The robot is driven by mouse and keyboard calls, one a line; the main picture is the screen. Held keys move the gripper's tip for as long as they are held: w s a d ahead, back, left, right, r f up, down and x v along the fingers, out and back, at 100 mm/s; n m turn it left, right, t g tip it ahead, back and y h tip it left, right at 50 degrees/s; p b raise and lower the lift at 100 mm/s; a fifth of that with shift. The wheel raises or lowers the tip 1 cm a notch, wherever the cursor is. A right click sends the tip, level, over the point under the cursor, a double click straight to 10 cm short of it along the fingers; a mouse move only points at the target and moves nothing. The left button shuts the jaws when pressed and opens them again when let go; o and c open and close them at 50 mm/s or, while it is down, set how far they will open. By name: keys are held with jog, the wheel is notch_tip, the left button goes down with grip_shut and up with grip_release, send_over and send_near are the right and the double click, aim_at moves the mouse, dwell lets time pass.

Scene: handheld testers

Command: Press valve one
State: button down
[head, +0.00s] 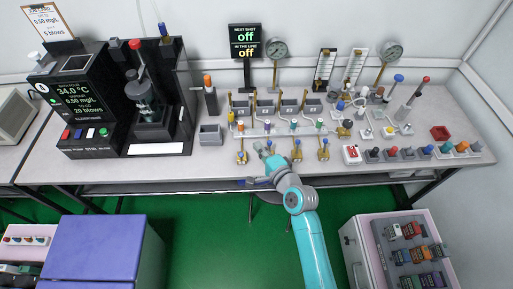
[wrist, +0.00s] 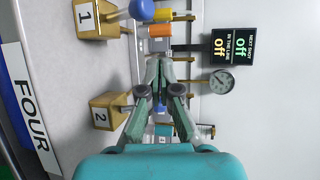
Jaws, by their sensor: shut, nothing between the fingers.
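A brass block marked 1 (wrist: 90,18) is at the top of the sideways wrist view, with a blue ball knob (wrist: 141,9) on its right. I take this to be valve one; it matches the leftmost brass piece (head: 241,157) at the bench front in the head view. A second brass block marked 2 (wrist: 108,112) sits below it in the wrist view. My gripper (wrist: 159,60) is shut and empty, its tips apart from the blue knob in that picture. In the head view my gripper (head: 260,149) is just right of the leftmost brass piece.
Yellow (wrist: 163,14) and orange (wrist: 160,30) parts are near my fingertips. A black sign (head: 245,40) reading off and a gauge (head: 276,49) stand behind. A black analyser (head: 75,90) is at the left. Several small coloured-top parts crowd the bench right.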

jog(key=s+d+f, duration=0.4)
jog(key=s, duration=0.2)
jog(key=shift+s, duration=0.2)
jog(key=shift+a, duration=0.1)
dwell(0.3)
